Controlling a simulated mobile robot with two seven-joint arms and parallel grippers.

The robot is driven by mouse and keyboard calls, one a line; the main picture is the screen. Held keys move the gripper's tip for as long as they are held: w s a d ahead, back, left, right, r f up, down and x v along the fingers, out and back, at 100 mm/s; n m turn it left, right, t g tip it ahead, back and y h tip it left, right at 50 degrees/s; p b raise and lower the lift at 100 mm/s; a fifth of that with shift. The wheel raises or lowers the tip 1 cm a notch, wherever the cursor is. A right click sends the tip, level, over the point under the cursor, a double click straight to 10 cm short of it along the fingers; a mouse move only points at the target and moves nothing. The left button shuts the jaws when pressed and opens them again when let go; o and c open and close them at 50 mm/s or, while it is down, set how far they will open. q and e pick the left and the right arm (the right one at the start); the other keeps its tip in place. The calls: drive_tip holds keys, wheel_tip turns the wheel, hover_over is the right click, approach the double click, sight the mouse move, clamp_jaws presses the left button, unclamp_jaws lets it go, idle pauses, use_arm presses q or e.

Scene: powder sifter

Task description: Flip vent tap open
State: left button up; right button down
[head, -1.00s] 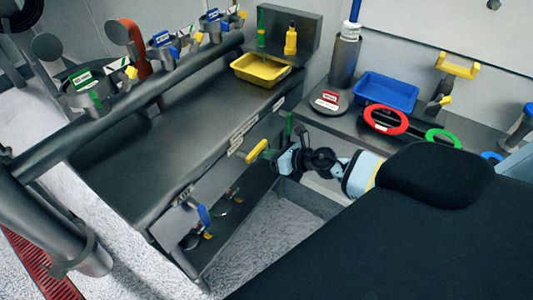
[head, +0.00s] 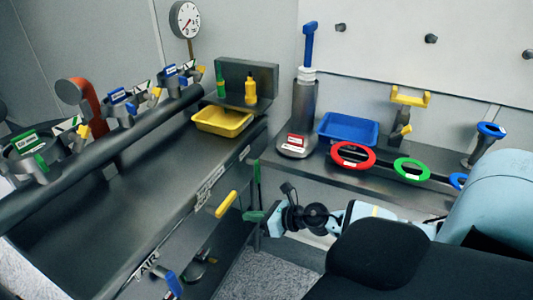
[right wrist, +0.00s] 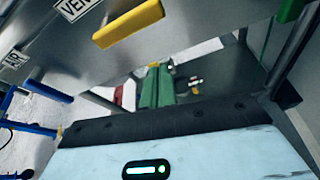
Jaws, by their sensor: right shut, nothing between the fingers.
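The vent tap has a yellow handle (head: 226,204) on the front face of the dark bench. It also shows at the top of the right wrist view (right wrist: 128,24), beside a partly cut-off "VEN…" label (right wrist: 74,6). The handle lies slanted along the panel. My right gripper (head: 254,216) is just right of the handle in the head view, apart from it. In the right wrist view its green fingers (right wrist: 157,88) are together and empty, below the handle. My left gripper is not in view.
A green handle (head: 257,174) stands upright right of the yellow one. A blue lever (head: 174,284) is lower left on the bench front. A yellow tray (head: 222,122) sits on the bench. A side shelf carries a blue tray (head: 348,129) and a red ring (head: 353,155).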

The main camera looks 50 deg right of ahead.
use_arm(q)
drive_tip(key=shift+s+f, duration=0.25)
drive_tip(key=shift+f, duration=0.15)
use_arm(e)
drive_tip(key=shift+v, duration=2.45)
drive_tip(key=shift+s+a, duration=0.1)
drive_tip(key=shift+a, duration=0.15)
